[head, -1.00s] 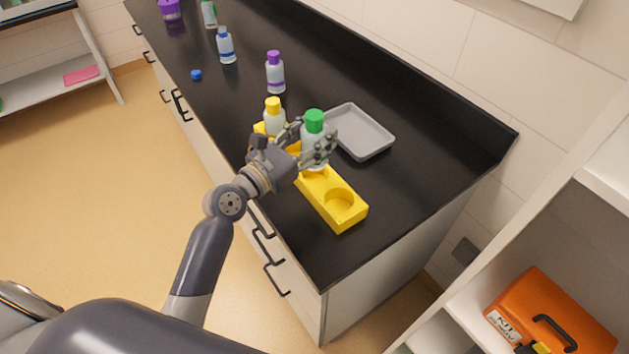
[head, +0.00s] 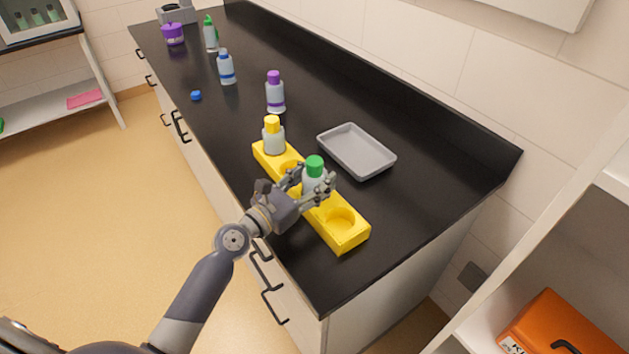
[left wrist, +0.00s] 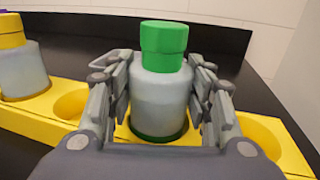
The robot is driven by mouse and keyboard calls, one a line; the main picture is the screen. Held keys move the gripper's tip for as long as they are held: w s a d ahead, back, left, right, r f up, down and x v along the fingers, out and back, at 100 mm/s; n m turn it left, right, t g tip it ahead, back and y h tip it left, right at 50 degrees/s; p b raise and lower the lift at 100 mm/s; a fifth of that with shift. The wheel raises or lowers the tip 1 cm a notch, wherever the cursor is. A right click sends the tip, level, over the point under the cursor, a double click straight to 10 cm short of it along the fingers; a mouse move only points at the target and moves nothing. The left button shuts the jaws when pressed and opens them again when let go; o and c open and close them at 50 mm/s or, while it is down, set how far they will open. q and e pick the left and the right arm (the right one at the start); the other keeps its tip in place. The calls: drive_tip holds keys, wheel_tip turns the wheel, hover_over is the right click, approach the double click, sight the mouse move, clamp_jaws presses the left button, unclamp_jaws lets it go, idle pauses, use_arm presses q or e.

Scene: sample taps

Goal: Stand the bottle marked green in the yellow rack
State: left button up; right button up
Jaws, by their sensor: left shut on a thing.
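The green-capped bottle (head: 314,168) is upright between the fingers of my left gripper (head: 308,186), which is shut on it. In the left wrist view the bottle (left wrist: 160,95) has a pale body and a dark green band at its base. The yellow rack (head: 322,228) lies along the counter's front edge. The bottle's base is at one of the rack's round holes; I cannot tell whether it rests on the bottom. A yellow-capped bottle (head: 273,137) stands in the rack's far end. Holes on either side of the green-capped bottle are empty. My right gripper is not in view.
A grey tray (head: 357,152) lies behind the rack. A purple-capped bottle (head: 275,92), a blue-capped bottle (head: 226,68) and another green-capped bottle (head: 210,34) stand farther along the counter. A small blue cap (head: 196,95) lies near the front edge.

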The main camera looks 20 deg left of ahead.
use_arm(q)
drive_tip(key=shift+f, duration=0.1)
drive_tip(key=o, duration=1.2)
drive_tip(key=shift+d, duration=0.1)
drive_tip(key=shift+o, duration=0.2)
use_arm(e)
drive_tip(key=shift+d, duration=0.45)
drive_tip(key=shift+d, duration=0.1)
use_arm(q)
drive_tip(key=shift+r, duration=0.2)
drive_tip(key=shift+s+f, duration=0.1)
drive_tip(key=shift+s, duration=0.2)
drive_tip(key=b+v, duration=0.3)
drive_tip(key=v, duration=0.8)
drive_tip(key=shift+s+a, duration=0.2)
drive_tip(key=shift+a, duration=0.1)
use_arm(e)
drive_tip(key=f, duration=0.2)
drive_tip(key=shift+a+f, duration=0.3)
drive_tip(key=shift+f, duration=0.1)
